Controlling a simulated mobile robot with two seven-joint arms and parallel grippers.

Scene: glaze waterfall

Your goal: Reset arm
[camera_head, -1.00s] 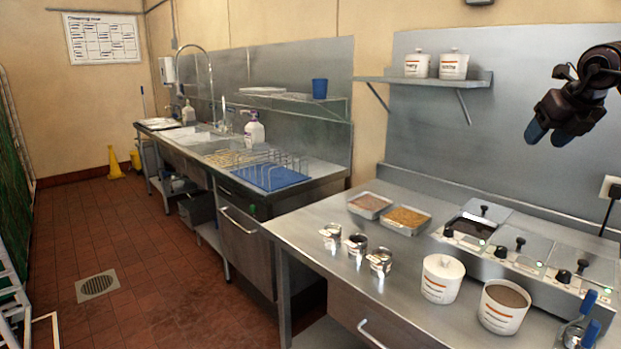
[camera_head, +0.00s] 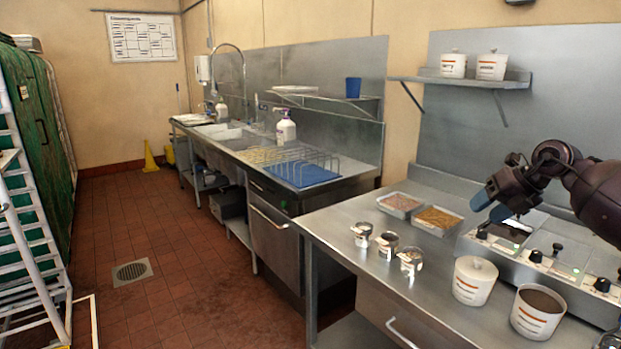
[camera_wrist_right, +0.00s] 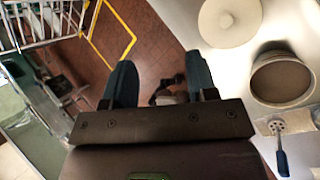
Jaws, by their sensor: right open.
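My right gripper (camera_head: 490,205) is in the air above the right-hand steel counter (camera_head: 345,225), over the front of the warmer unit with black knobs. Its two blue fingertips also show in the right wrist view (camera_wrist_right: 160,84), spread apart with nothing held between them. The right arm reaches in from the right edge of the head view. My left gripper is not in view.
On the counter stand a lidded white tub (camera_head: 474,281), an open white tub (camera_head: 537,312), several small metal pots (camera_head: 387,245) and two food trays (camera_head: 437,220). Blue-handled tool (camera_wrist_right: 281,150) lies by the tubs.

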